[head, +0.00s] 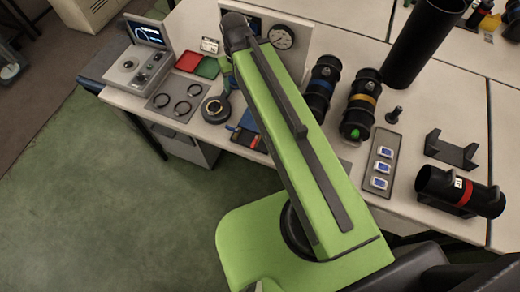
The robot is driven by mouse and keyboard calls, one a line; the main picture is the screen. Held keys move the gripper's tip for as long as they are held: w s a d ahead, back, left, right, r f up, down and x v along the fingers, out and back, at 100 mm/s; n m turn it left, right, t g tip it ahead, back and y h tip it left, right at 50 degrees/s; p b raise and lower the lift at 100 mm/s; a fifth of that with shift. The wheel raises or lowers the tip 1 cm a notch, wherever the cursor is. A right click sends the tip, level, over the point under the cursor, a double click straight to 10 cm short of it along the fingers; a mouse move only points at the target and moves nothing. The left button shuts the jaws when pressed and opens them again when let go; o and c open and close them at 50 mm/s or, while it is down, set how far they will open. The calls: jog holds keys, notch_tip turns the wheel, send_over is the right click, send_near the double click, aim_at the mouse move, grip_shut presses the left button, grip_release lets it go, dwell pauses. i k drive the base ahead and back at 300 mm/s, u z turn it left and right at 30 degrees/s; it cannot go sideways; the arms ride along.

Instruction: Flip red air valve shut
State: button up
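I cannot make out a red air valve in the head view; my green arm covers part of the bench and the panel. An upright pale panel (302,45) with a round gauge (282,36) stands at the back of the bench, partly behind the arm's far end. My gripper's fingertips are not visible; the far end of my arm reaches up to the panel and hides what lies below it. A black cylinder with a red band (466,190) lies on its side at the right.
Cylinders with a blue band (319,86) and a yellow band (362,99) lie right of my arm. A tall black tube (422,45) stands behind. A console (140,66), red tray (187,61) and green tray (207,68) are left. Green floor (120,200) is clear in front.

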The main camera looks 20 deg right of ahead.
aim_at(256, 140)
jog(key=k, duration=1.4)
